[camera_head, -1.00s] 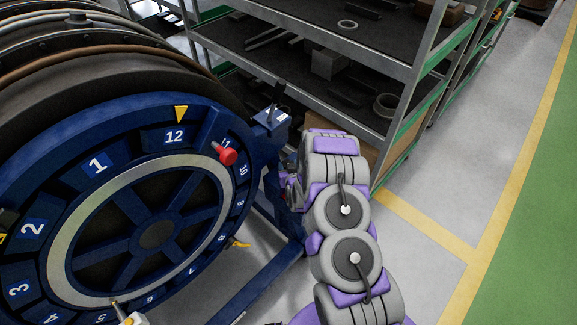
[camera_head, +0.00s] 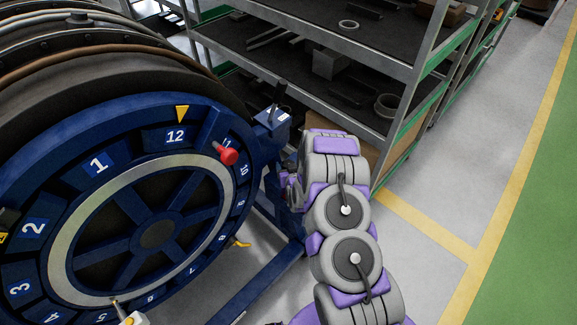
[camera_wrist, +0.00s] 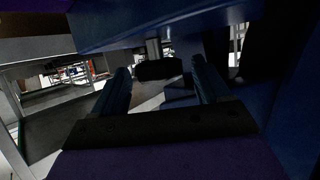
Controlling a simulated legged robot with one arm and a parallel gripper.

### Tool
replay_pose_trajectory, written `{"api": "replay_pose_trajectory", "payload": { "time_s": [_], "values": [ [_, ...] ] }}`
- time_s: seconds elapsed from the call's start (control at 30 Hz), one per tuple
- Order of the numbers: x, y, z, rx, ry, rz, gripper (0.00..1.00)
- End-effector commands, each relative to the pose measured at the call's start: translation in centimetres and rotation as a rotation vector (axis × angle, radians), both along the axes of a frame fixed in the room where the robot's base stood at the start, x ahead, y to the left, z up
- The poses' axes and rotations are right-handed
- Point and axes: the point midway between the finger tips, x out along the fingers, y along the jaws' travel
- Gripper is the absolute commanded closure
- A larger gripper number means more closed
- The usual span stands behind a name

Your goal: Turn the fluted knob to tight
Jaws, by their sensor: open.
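In the wrist view a dark, blocky knob (camera_wrist: 158,69) sits below the blue overhang on a short pale stem. It is in shadow, so its flutes are not clear. My gripper (camera_wrist: 163,76) is open, with one dark finger to the left of the knob and one to the right. The knob shows between the fingertips; I see a gap on the left, and cannot tell how deep it lies between them. In the head view my arm ends beside the blue stand (camera_head: 270,129), and the knob and fingers are hidden there.
The numbered blue ring (camera_head: 30,259) with a red knob (camera_head: 228,157) stands left of my arm. A metal shelf rack (camera_head: 330,52) with loose parts stands close behind it. The blue overhang (camera_wrist: 170,27) is just above my gripper. Open floor (camera_head: 415,265) lies to the right.

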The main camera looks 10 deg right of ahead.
Motion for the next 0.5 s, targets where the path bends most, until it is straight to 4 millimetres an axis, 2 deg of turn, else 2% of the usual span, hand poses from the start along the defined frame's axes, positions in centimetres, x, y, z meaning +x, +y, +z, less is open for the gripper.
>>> {"api": "replay_pose_trajectory", "payload": {
  "time_s": [0.17, 0.5],
  "values": [
    [-1.4, -0.1, 0.7, 0.001, -0.001, -0.001, 0.24],
    [-6.7, -0.1, 2.9, 0.000, 0.001, 0.000, 0.24]
  ]
}}
